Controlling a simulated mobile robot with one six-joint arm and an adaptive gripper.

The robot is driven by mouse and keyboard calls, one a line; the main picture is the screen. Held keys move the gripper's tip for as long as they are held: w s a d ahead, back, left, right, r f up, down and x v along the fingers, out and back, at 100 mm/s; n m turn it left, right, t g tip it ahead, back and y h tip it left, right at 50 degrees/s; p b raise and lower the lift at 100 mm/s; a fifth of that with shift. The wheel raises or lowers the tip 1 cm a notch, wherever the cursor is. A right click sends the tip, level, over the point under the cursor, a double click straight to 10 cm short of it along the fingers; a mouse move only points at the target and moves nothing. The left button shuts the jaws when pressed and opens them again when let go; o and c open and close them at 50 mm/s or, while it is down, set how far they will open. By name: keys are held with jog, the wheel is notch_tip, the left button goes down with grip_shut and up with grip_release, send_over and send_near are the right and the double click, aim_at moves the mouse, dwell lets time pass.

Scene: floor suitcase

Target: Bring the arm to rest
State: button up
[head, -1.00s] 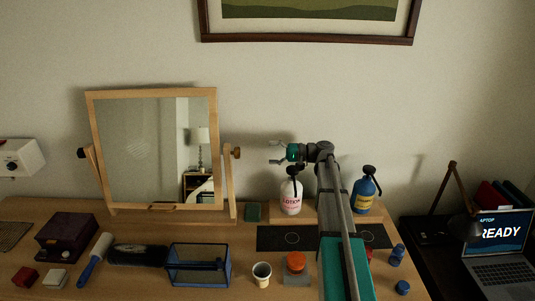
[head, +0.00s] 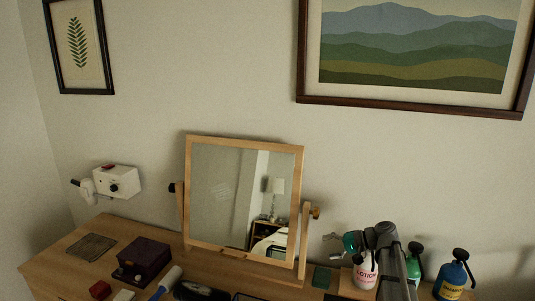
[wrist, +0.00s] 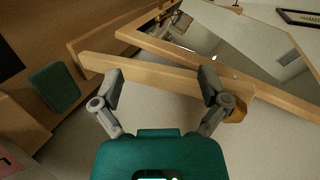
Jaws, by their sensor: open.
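My gripper (head: 335,240) is at the right in the head view, pointing left above the lotion bottle (head: 364,274). My dark arm reaches up to it from the bottom edge. In the wrist view, the two grey fingers of my gripper (wrist: 161,76) stand apart with nothing held between them. Behind them are the wooden frame and post of the tilted mirror (wrist: 140,71). The mirror (head: 232,195) stands left of my gripper in the head view, and I cannot tell the gap between them.
A green bottle (head: 414,258) and a blue shampoo bottle (head: 454,275) stand right of my arm. A dark box (head: 142,260) sits on the wooden tabletop (head: 60,262) at the left. A white hair-dryer unit (head: 117,181) hangs on the wall.

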jog(key=s+a+f+n+g+h, duration=0.1)
jog(key=s+f+h, duration=0.2)
jog(key=s, duration=0.3)
jog(key=s+a+f+n+g+h, duration=0.1)
jog(key=s+a+f+h, duration=0.1)
jog(key=s+f+h, duration=0.2)
jog(key=s+a+f+g+h, duration=0.1)
jog(key=s+f+h, duration=0.3)
jog(key=s, duration=0.4)
jog(key=shift+s+a+f+n+h, duration=0.1)
jog(key=shift+s+a+n+h, duration=0.05)
jog(key=shift+s+n+h, duration=0.3)
jog(key=shift+s+d+h, duration=0.35)
jog(key=shift+s+h, duration=0.05)
jog(key=shift+h, duration=0.15)
